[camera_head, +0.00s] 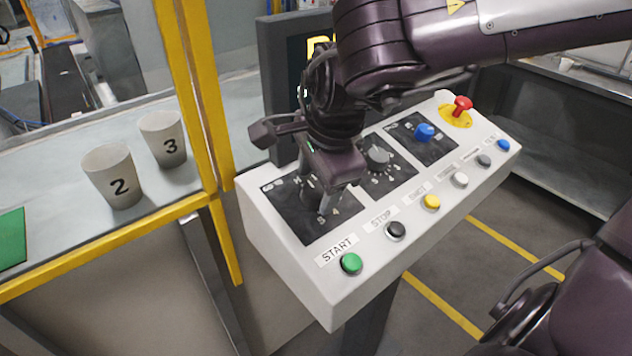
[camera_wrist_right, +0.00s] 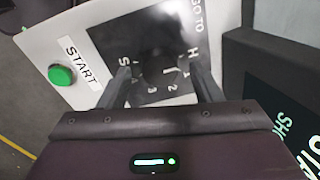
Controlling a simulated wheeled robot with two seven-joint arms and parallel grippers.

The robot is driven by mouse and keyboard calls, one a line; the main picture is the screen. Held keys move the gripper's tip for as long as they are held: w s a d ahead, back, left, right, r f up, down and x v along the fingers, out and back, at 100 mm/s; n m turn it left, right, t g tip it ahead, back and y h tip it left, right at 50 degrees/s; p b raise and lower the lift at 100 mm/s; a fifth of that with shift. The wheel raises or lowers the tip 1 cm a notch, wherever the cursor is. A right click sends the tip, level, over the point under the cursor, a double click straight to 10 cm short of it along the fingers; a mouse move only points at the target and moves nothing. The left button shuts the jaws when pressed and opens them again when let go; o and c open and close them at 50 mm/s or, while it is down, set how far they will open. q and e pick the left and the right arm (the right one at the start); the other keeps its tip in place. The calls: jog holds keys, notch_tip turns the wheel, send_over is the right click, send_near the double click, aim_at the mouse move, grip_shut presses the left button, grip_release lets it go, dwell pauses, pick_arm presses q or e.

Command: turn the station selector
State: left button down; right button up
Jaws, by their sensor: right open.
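The station selector is a dark knob (camera_wrist_right: 156,74) with a light pointer mark, on a black plate marked GO TO with H, S and numbers around it. This plate (camera_head: 283,200) is the leftmost of three on the white sloped console. My right gripper (camera_head: 322,204) is over it, fingers pointing down. In the right wrist view its two open fingers (camera_wrist_right: 163,82) stand on either side of the knob, with gaps showing. In the head view the gripper hides most of the knob. My left gripper is not in view.
Right of the selector are a grey knob (camera_head: 378,156), a blue knob (camera_head: 425,132) and a red stop button (camera_head: 462,106). Green START (camera_head: 351,263) and several other buttons line the front edge. A dark screen (camera_head: 283,80) stands behind. Cups 2 (camera_head: 113,178) and 3 (camera_head: 162,139) are left, beyond a yellow post (camera_head: 203,95).

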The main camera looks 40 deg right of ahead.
jog(key=v, duration=0.7)
dwell(0.3)
